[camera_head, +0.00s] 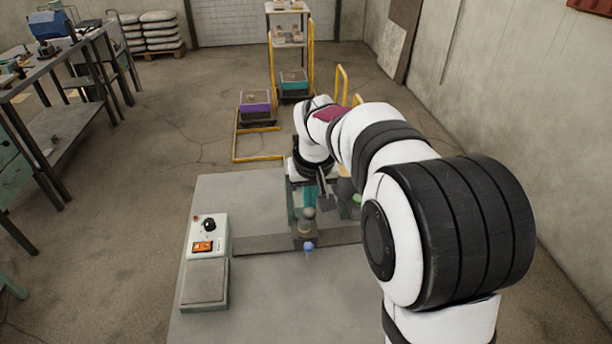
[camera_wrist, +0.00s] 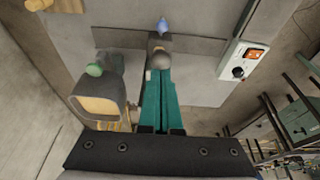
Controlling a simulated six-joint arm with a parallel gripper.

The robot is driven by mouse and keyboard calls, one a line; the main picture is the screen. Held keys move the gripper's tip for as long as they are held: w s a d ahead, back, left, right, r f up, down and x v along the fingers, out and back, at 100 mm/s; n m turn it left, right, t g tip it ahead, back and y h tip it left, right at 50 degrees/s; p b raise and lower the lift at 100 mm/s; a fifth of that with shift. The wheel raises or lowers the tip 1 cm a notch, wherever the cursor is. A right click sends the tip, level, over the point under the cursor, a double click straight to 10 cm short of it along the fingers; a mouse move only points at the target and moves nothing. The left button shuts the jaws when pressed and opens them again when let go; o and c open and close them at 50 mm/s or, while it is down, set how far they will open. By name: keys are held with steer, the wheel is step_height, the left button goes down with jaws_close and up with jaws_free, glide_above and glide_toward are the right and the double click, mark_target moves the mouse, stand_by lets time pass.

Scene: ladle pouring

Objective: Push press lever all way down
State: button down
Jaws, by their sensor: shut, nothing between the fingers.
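My gripper (camera_head: 310,202) is above the middle of the grey worktable. In the wrist view its teal fingers (camera_wrist: 160,88) are together with nothing between them. A round grey knob (camera_head: 309,213) is right at the fingertips and also shows in the wrist view (camera_wrist: 161,60). It looks like the end of the press lever, but the lever's shaft is hidden. I cannot tell whether the fingers touch the knob. A brownish part (camera_head: 304,229) is below the knob. A small blue ball (camera_head: 309,248) is on the near side, also in the wrist view (camera_wrist: 163,25).
A control box (camera_head: 208,240) with a black dial and orange switch stands left on the worktable (camera_head: 265,295). A green ball (camera_wrist: 95,70) and an open dark-rimmed vessel (camera_wrist: 75,103) are beside my fingers.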

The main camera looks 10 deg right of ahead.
steer(key=shift+f, duration=0.6)
step_height(320, 180, up, 11)
stand_by(1.2)
steer(key=shift+r, duration=0.1)
